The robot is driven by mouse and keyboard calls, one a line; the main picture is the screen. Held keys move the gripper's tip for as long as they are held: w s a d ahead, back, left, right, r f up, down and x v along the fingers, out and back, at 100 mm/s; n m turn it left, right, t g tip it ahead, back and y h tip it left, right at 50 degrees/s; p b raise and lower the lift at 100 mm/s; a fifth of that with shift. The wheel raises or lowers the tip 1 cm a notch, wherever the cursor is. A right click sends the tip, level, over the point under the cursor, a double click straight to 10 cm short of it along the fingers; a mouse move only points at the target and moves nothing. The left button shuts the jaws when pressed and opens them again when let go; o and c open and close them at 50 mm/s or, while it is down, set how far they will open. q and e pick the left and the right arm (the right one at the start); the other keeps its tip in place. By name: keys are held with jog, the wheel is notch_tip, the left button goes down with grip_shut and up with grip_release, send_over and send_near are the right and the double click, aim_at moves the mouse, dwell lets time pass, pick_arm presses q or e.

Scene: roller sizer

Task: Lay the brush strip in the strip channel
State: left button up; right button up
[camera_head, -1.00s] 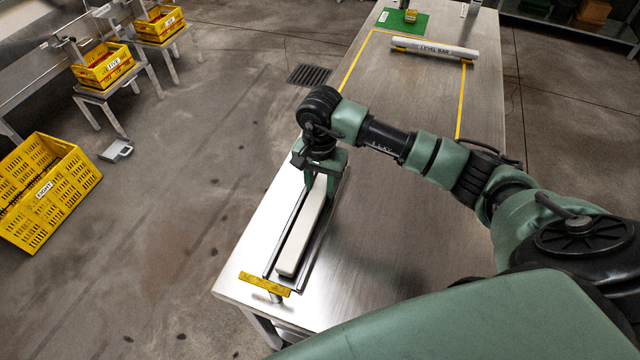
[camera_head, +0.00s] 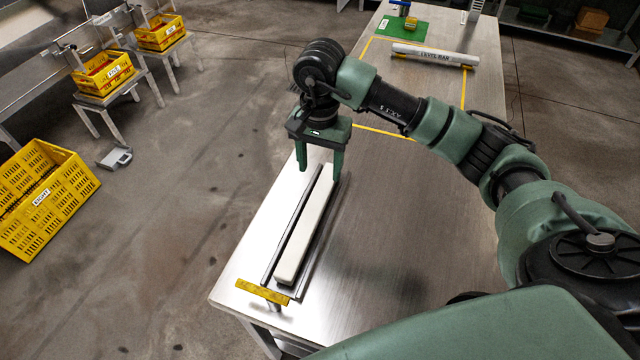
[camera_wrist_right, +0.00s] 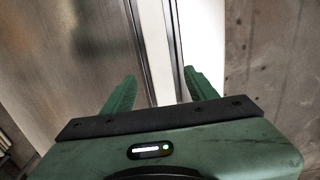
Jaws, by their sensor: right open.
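The brush strip (camera_head: 305,237) is a long pale bar lying lengthwise along the strip channel (camera_head: 285,240), at the near left of the table. Metal rails run beside it, and it looks to lie between them; I cannot tell how deep it sits. It also shows in the right wrist view (camera_wrist_right: 156,40), between dark rail lines. My right gripper (camera_head: 320,173) is open and empty above the strip's far end, fingers pointing down on either side of its line. Its fingers show apart in the wrist view (camera_wrist_right: 160,78). My left gripper is out of view.
A yellow bar (camera_head: 262,291) crosses the channel's near end. A white level bar (camera_head: 435,55) and a green mat (camera_head: 410,27) lie at the table's far end. The table (camera_head: 400,220) is clear right of the channel. Yellow crates (camera_head: 45,195) stand off the table at left.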

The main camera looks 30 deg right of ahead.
jog(key=shift+r, duration=1.6)
